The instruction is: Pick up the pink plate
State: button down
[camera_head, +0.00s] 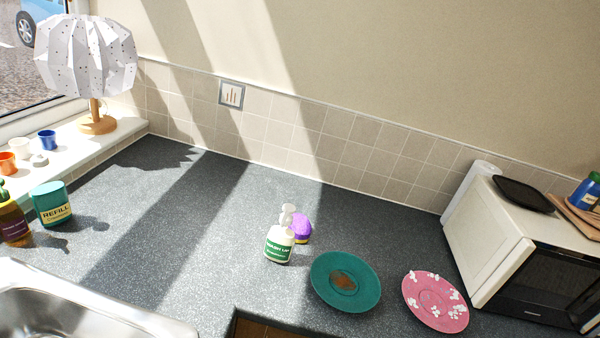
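The pink plate (421,302) lies on the dark grey speckled counter at the lower right, with several small white bits on it. It is left of the microwave and right of a teal plate (324,292) that has a brown patch in its middle. A gap of bare counter separates the two plates. My gripper does not show in this view.
A white microwave (482,240) stands close to the pink plate, with a black tray (523,195) on top. A spray bottle (279,245) and a purple item (301,228) stand left of the teal plate. A metal sink (60,315) is at lower left. The counter behind the plates is clear.

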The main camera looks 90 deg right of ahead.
aim_at(434, 299)
jog(key=z, duration=2.65)
jog(key=k, duration=0.65)
jog(key=z, duration=0.3)
